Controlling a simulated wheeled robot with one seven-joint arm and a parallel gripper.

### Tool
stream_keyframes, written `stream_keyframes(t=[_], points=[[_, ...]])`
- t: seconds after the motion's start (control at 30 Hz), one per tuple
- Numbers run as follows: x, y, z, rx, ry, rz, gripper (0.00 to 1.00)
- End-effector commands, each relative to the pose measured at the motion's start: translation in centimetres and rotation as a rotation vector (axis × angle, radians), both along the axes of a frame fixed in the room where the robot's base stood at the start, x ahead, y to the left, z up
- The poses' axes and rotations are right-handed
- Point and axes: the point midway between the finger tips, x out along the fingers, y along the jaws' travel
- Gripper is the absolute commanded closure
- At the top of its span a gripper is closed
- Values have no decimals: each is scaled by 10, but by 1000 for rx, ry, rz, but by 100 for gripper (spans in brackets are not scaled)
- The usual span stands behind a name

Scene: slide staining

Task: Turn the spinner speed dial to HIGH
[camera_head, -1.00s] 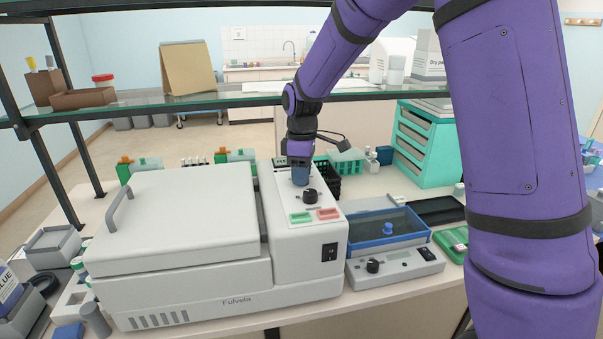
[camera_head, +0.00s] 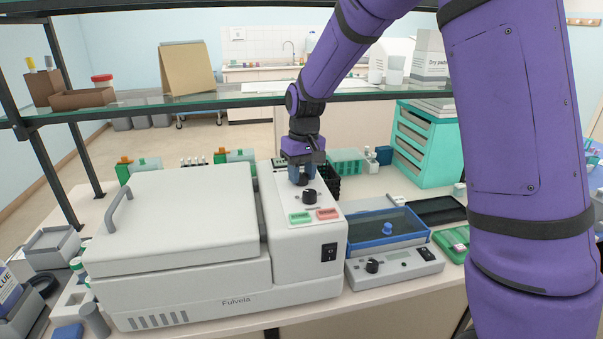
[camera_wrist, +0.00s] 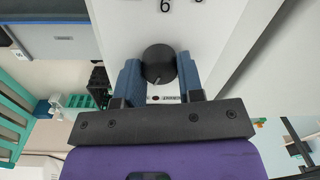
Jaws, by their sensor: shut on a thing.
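The spinner is the large white machine (camera_head: 180,210) marked "Fulvela", with a control panel (camera_head: 285,200) on its right side. My gripper (camera_head: 300,178) points down at the far part of this panel. In the wrist view its two blue fingers (camera_wrist: 158,80) are shut on a round black dial (camera_wrist: 158,60), one on each side. A pale pointer mark shows on the dial. Its small label beneath is unreadable, and I cannot tell its setting. In the head view my gripper hides this dial. A second black knob (camera_head: 309,196) stands nearer on the panel, clear of the fingers.
Green and red buttons (camera_head: 327,213) and a black rocker switch (camera_head: 329,252) sit on the panel's near end. A blue-rimmed tray unit (camera_head: 375,232) stands close on the right. A teal rack (camera_head: 425,145) stands at back right.

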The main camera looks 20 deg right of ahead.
Motion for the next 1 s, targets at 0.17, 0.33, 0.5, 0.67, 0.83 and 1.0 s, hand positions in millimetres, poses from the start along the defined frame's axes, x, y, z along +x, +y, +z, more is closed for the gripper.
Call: stream_keyframes(t=[0.17, 0.33, 0.5, 0.67, 0.83, 1.0], points=[[0, 0, 0, 1, 0, -145, 89], [0, 0, 0, 1, -2, -258, 89], [0, 0, 0, 1, -2, -336, 89], [0, 0, 1, 1, -3, -379, 89], [0, -1, 1, 1, -3, -398, 89], [0, -1, 1, 1, -2, -401, 89]])
